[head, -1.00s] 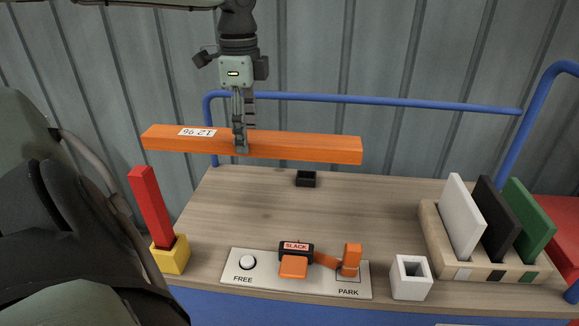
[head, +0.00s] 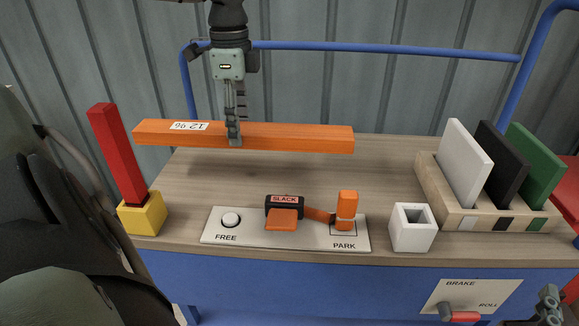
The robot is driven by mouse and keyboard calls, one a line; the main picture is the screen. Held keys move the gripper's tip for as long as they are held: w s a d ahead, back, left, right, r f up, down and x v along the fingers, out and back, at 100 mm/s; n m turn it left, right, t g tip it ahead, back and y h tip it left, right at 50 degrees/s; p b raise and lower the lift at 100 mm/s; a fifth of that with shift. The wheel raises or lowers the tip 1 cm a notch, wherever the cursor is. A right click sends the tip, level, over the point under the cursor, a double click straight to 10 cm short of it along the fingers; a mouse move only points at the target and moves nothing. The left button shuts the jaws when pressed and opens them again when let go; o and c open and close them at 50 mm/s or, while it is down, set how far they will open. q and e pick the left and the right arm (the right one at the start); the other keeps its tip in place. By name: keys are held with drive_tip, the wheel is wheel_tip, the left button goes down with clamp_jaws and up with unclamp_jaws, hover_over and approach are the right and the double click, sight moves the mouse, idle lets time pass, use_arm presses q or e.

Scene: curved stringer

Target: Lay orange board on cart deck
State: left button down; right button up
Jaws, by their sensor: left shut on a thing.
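The orange board (head: 290,137) is long and carries a white label reading "12 96". My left gripper (head: 235,138) is shut on it, left of its middle, from above. The board lies level across the back of the wooden cart deck (head: 210,180), its left end past the deck's back left corner. I cannot tell whether it touches the deck. Part of my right gripper (head: 549,303) shows at the lower right corner; its jaw state is unclear.
On the deck stand a red bar (head: 118,150) in a yellow holder (head: 143,214), a panel (head: 260,235) with a SLACK strap (head: 285,207), a white square cup (head: 412,228) and a rack (head: 436,186) of panels. A blue rail (head: 380,48) runs behind. A brake plate (head: 475,298) is on the front.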

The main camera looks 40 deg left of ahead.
use_arm(q)
drive_tip(key=w+d+f, duration=0.3)
drive_tip(key=w+f, duration=0.1)
drive_tip(key=w, duration=0.1)
drive_tip(key=w+d+f+b, duration=0.1)
drive_tip(key=w+d+f, duration=0.1)
drive_tip(key=w, duration=0.1)
drive_tip(key=shift+w+d, duration=0.2)
drive_tip(key=shift+d, duration=0.1)
drive_tip(key=shift+f, duration=2)
use_arm(e)
wheel_tip(320, 180, up, 6)
drive_tip(key=s+a+t+y, duration=0.1)
drive_tip(key=s+t+y, duration=0.1)
drive_tip(key=t, duration=0.1)
drive_tip(key=shift+a+r, duration=0.25)
drive_tip(key=shift+a, duration=0.15)
use_arm(q)
drive_tip(key=shift+f+b, duration=0.1)
drive_tip(key=shift+b, duration=0.2)
drive_tip(key=c, duration=0.7)
unclamp_jaws()
use_arm(e)
drive_tip(key=shift+r+t, duration=0.15)
drive_tip(key=shift+t, duration=0.15)
